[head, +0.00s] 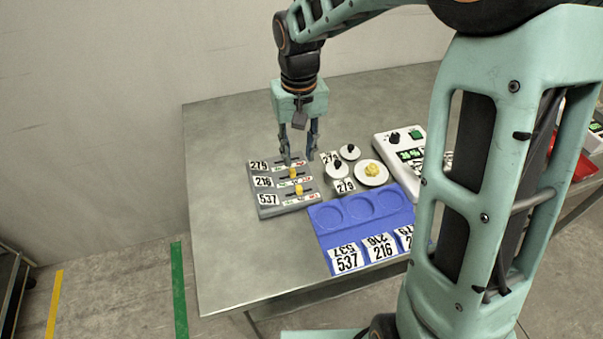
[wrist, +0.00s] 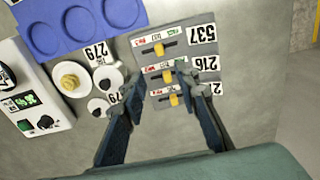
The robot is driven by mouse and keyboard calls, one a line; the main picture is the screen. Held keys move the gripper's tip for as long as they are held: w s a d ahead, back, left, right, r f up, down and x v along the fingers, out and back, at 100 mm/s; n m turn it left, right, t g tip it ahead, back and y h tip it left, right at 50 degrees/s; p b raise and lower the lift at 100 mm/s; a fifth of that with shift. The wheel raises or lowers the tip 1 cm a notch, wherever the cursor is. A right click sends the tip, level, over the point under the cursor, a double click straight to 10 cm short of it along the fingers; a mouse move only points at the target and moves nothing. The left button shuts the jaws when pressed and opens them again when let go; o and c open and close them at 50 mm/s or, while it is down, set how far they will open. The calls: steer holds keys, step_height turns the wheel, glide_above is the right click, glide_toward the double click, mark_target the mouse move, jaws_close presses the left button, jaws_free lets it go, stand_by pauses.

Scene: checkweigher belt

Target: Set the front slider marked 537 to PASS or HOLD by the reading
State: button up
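A grey slider panel (head: 268,212) lies on the table, with rows marked 279, 216 and 537. The front row's 537 label (head: 268,199) also shows upside down in the wrist view (wrist: 202,35). Its yellow knob (head: 299,190) stands near the middle of its slot in the wrist view (wrist: 159,48). Small green and red words line each slot, too small to read surely. My gripper (head: 301,161) is above the panel's back part, open and empty; in the wrist view its fingers (wrist: 163,88) straddle the two rear rows. The white weighing unit's green display (wrist: 25,99) is unreadable.
A blue tray (head: 322,231) with round recesses and number cards lies right of the panel. Behind it are a white dish with a yellow item (head: 371,171) and two small dishes with dark knobs (head: 336,169). My arm hides the table's right part. The table's left is clear.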

mark_target(299, 187)
steer(key=f, duration=1.1)
steer(key=shift+s, duration=0.3)
jaws_close()
steer(key=shift+r, duration=0.1)
